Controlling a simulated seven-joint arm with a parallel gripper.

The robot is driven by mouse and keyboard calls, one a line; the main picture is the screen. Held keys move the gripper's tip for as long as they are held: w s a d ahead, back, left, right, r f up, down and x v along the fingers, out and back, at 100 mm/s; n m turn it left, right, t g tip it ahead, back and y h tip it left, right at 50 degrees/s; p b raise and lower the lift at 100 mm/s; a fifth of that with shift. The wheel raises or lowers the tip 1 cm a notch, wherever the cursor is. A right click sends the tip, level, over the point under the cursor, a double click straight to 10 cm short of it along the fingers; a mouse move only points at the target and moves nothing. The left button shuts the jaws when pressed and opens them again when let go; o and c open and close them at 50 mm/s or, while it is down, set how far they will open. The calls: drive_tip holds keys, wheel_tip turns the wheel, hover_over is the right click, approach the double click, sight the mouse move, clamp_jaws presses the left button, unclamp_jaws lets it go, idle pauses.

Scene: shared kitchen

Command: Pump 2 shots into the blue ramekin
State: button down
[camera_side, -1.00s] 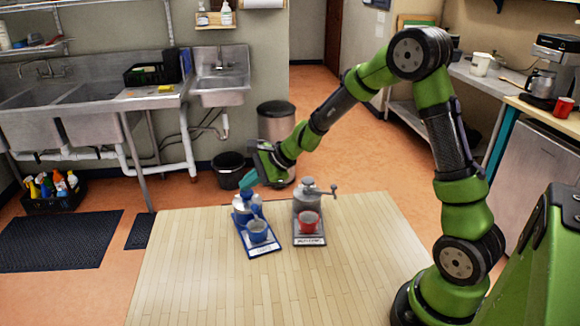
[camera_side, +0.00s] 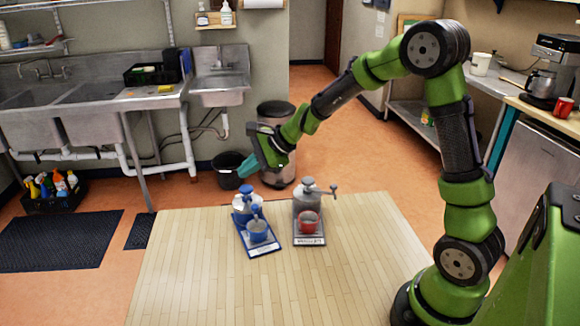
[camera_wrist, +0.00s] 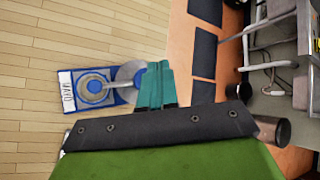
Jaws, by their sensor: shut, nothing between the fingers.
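The blue ramekin (camera_side: 257,231) sits upright on a blue-edged base plate (camera_side: 263,251) under the spout of a pump dispenser with a blue top (camera_side: 246,189). In the wrist view the ramekin (camera_wrist: 94,88) shows from above, with the spout over it. My gripper (camera_side: 245,170) is shut and empty, with teal fingers pointing down above the blue pump top. A gap shows between fingertips and pump top in the side view. In the wrist view my fingers (camera_wrist: 157,84) hide part of the pump.
A second, grey dispenser (camera_side: 307,198) with a side handle stands close on the right, with a red ramekin (camera_side: 308,222) on its dark base. The front of the wooden table (camera_side: 270,290) is clear. A black bin (camera_side: 229,165) stands on the floor behind the table.

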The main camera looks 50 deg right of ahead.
sight(250, 189)
drive_tip(key=shift+r, duration=2.35)
idle(0.6)
drive_tip(key=shift+f, duration=3.05)
drive_tip(key=shift+f, duration=0.4)
